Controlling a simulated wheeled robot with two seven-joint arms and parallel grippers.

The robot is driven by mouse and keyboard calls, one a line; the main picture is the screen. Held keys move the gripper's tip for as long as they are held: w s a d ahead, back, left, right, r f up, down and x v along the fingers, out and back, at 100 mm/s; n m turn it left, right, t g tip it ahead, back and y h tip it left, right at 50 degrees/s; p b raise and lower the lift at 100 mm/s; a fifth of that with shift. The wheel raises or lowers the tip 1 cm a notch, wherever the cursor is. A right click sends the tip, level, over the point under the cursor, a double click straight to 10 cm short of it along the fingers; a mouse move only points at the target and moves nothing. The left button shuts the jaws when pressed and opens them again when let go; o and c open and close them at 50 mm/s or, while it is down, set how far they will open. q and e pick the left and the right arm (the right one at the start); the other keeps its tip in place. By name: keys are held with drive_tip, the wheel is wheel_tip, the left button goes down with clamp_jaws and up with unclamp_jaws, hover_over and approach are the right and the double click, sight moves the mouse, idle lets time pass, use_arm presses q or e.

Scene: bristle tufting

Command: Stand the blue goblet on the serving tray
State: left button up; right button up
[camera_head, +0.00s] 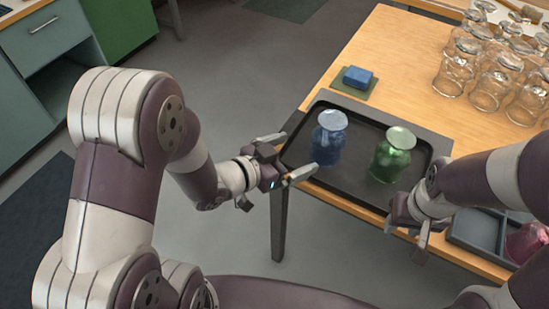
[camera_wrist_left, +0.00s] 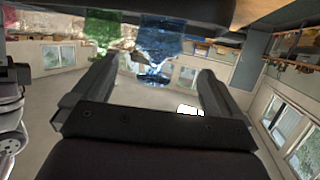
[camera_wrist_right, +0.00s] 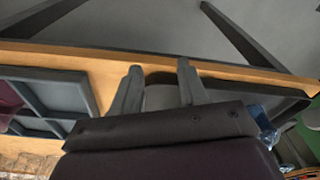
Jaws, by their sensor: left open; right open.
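The blue goblet (camera_head: 328,138) is on the left part of the black serving tray (camera_head: 350,193). It looks upside down, its bowl low and its flat disc foot on top. My left gripper (camera_head: 295,156) is open and empty just left of it, beyond the tray's edge. In the left wrist view, which looks inverted, the blue goblet (camera_wrist_left: 160,40) shows ahead between the fingers, apart from them. My right gripper (camera_head: 406,236) is open and empty by the table's front edge, right of the tray. In the right wrist view, part of the blue goblet (camera_wrist_right: 262,118) shows behind the gripper.
A green goblet (camera_head: 392,155) with its disc on top shares the tray, right of the blue one. Several clear glasses (camera_head: 492,88) crowd the table's back right. A blue block (camera_head: 357,77) lies on a green pad behind the tray. A grey divided tray (camera_head: 473,233) and pink goblet (camera_head: 526,242) are right.

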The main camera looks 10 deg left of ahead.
use_arm(q)
drive_tip(key=a+f+n+g+y, duration=0.3)
drive_tip(key=a+n+y, duration=0.1)
drive_tip(key=a+y, duration=0.45)
drive_tip(key=s+a+n+g+y, duration=0.1)
drive_tip(key=s+a+n+g, duration=0.2)
drive_tip(key=s+g, duration=0.3)
drive_tip(key=s+n, duration=0.1)
drive_tip(key=s, duration=0.3)
drive_tip(key=shift+s+a+r+g, duration=0.15)
drive_tip(key=shift+s+r+g, duration=0.1)
drive_tip(key=shift+g, duration=0.05)
